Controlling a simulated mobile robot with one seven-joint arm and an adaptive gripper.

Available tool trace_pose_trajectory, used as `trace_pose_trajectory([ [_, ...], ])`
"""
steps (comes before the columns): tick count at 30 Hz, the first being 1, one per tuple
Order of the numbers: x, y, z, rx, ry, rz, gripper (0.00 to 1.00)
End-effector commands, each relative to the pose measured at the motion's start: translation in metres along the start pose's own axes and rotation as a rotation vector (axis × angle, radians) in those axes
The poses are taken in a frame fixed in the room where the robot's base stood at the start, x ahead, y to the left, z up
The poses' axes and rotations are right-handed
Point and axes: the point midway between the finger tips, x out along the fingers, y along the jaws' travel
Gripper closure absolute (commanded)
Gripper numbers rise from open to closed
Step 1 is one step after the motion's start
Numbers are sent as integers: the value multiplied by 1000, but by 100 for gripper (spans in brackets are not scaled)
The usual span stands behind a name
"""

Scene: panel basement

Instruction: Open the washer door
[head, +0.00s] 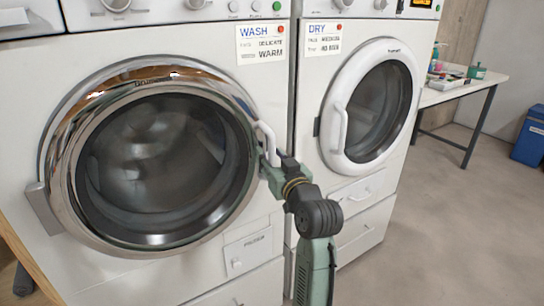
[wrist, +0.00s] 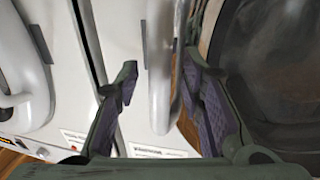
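The washer (head: 262,80) is the white machine at left in the head view, labelled WASH. Its round door has a chrome ring (head: 85,110) and dark glass and looks shut, with a hinge at the left. A pale curved handle (head: 265,132) is on the door's right side. My gripper (head: 268,160) is at the lower part of this handle. In the wrist view my gripper (wrist: 160,70) is open, and the handle (wrist: 160,95) runs between its two fingers. Gaps show beside the handle, so the fingers do not look closed on it. My gripper hides the handle's lower end in the head view.
The dryer (head: 312,75) stands close on the right, its white-rimmed door (head: 338,90) shut. Drawers lie below both machines. A table (head: 440,95) with small items and a blue bin (head: 530,138) are farther right. The floor in front of them is clear.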

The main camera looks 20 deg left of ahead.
Motion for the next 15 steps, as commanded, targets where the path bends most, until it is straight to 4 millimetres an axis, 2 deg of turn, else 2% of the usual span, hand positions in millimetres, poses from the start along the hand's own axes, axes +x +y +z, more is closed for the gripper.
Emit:
trace_pose_trajectory([
  [4,0,0,0,0,0,0,64],
  [15,0,0,0,0,0,0,89],
])
